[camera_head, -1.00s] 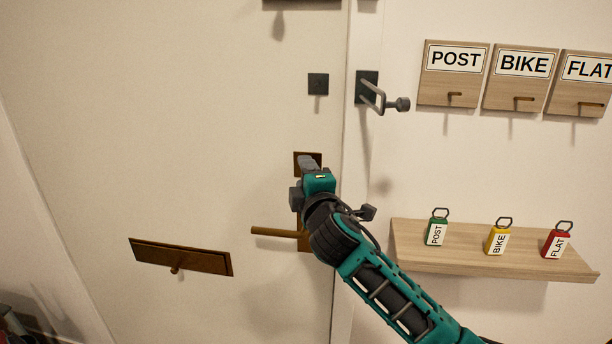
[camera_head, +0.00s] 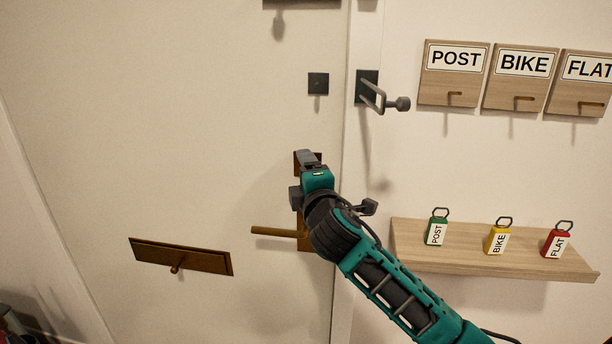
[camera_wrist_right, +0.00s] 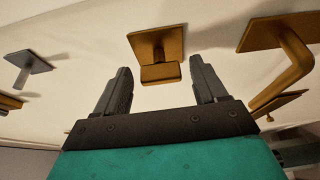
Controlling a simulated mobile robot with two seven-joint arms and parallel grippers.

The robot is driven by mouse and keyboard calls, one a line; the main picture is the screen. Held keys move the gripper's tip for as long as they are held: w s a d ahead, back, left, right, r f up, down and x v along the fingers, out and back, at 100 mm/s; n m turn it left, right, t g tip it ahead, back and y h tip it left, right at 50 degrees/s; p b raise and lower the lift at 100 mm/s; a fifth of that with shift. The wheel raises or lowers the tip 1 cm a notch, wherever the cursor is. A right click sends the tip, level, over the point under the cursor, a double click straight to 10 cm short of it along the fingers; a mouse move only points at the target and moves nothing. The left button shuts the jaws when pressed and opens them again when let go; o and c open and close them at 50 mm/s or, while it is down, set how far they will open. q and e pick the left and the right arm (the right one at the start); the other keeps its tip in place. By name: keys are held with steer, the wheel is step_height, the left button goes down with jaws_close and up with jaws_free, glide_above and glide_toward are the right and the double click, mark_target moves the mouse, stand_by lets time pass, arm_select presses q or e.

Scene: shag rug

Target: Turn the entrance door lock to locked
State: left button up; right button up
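The brass entrance door lock shows in the right wrist view as a square plate with a flat thumb-turn (camera_wrist_right: 160,73) standing out from it. The thumb-turn's long side lies roughly across that picture. In the head view the lock plate (camera_head: 298,169) is mostly hidden behind my right gripper (camera_head: 307,158). In the right wrist view my right gripper (camera_wrist_right: 160,82) is open, its two fingers apart on either side of the thumb-turn, with visible gaps on both sides. I see no contact. My left gripper is not in view.
A brass lever handle (camera_head: 275,232) sits just below the lock, near my right wrist. A folding door guard (camera_head: 375,95) projects at upper right of the lock. A shelf (camera_head: 410,250) with tagged keys is on the right wall. A brass mail slot (camera_head: 180,257) is lower left.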

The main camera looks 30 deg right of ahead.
steer(key=v, duration=1.3)
steer(key=shift+b, duration=0.4)
steer(key=s+a+f+m+g+y, duration=0.1)
steer(key=a+f+m+g+y, duration=0.1)
steer(key=f, duration=0.6)
steer(key=s+a+f+m+g+y, duration=0.1)
steer(key=a+f+y, duration=0.1)
steer(key=f, duration=0.6)
steer(key=s+a+f+m+g+y, duration=0.2)
steer(key=s+f+m, duration=0.7)
steer(key=f, duration=0.8)
steer(key=s+a+g, duration=0.1)
steer(key=s, duration=0.2)
steer(key=shift+s+a+m+g+y, duration=0.3)
steer(key=shift+a, duration=0.05)
